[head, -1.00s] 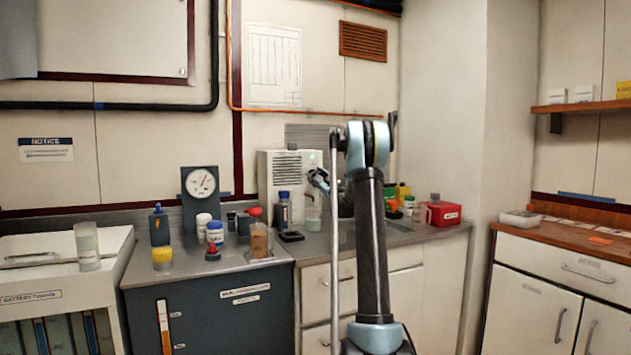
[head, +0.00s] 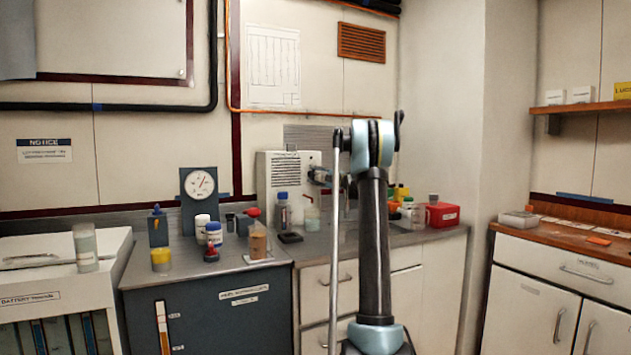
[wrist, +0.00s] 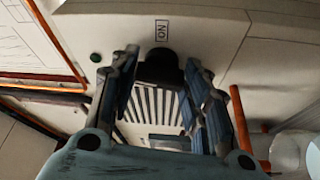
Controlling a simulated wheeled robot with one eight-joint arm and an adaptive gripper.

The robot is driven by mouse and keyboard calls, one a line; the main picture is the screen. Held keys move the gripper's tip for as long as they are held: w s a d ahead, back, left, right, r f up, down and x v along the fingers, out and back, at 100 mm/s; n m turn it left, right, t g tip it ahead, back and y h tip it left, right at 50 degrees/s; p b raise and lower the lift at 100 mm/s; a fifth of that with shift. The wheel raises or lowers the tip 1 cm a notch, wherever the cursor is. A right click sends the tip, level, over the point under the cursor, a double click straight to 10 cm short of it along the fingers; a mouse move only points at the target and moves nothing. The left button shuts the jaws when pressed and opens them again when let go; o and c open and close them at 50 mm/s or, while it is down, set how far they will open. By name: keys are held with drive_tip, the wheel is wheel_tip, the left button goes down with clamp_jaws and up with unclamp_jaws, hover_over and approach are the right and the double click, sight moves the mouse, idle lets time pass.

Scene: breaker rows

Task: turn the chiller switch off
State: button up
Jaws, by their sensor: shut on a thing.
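The chiller is a pale box with a slotted front (head: 282,172) on the grey counter in the head view. My gripper (head: 320,175) is at its right part, small and partly hidden by my arm. In the wrist view, my gripper's two dark fingers (wrist: 160,78) are shut on the black switch handle (wrist: 157,62). A small label (wrist: 162,29) beside the handle seems to read ON, upside down. A dark green lamp (wrist: 96,57) sits to the left of the handle. The fingers and handle hide the switch's base.
A blue-capped bottle (head: 283,210) and a small beaker (head: 312,218) stand in front of the chiller. A red box (head: 441,215) and several bottles are to the right. A dial gauge (head: 200,185) stands to the left. An orange pipe (wrist: 242,130) runs close to the right finger.

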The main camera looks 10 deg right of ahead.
drive_tip(key=shift+s+a+n+g, duration=0.1)
drive_tip(key=shift+n+g, duration=0.15)
drive_tip(key=shift+n, duration=0.35)
drive_tip(key=shift+s+a+n+g, duration=0.1)
drive_tip(key=shift+n+g, duration=0.15)
drive_tip(key=shift+n, duration=0.35)
drive_tip(key=shift+h, duration=0.3)
drive_tip(key=o, duration=1.1)
drive_tip(key=shift+w+f, duration=0.1)
drive_tip(key=shift+w, duration=0.05)
drive_tip(key=shift+c, duration=0.2)
drive_tip(key=shift+d, duration=0.1)
drive_tip(key=shift+s+d, duration=0.4)
drive_tip(key=v, duration=1)
drive_tip(key=shift+s+d, duration=0.2)
drive_tip(key=shift+s, duration=0.1)
